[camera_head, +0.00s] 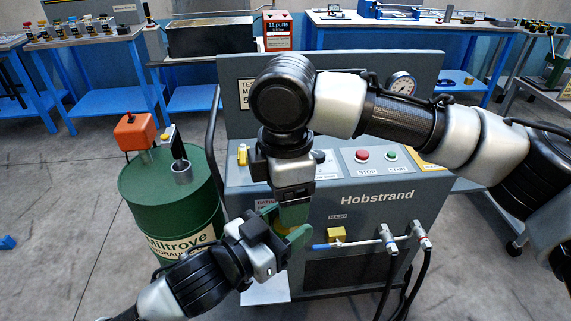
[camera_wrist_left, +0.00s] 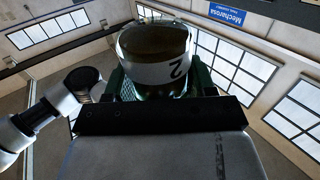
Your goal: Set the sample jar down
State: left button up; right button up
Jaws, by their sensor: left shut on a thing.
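The sample jar (camera_wrist_left: 155,55) shows large in the left wrist view, with a dark amber body and a white label marked "2". It sits between the green fingers of my left gripper (camera_wrist_left: 158,85), which is shut on it. In the head view my left gripper (camera_head: 284,232) is in front of the grey Hobstrand machine, and a small amber part of the jar (camera_head: 293,214) shows between its fingers. My right gripper (camera_head: 292,198) points down directly over the jar in that view and hides its upper part. Whether its fingers touch the jar is unclear.
The Hobstrand machine (camera_head: 375,200) stands close ahead, with hoses and taps (camera_head: 388,236) low on its right. Blue benches line the back.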

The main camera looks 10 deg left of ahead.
jog(key=shift+f, duration=1.25)
jog(key=shift+c, duration=0.4)
jog(key=c, duration=0.9)
pick_arm(q)
jog(key=o, duration=1)
pick_arm(e)
jog(key=shift+c, duration=0.5)
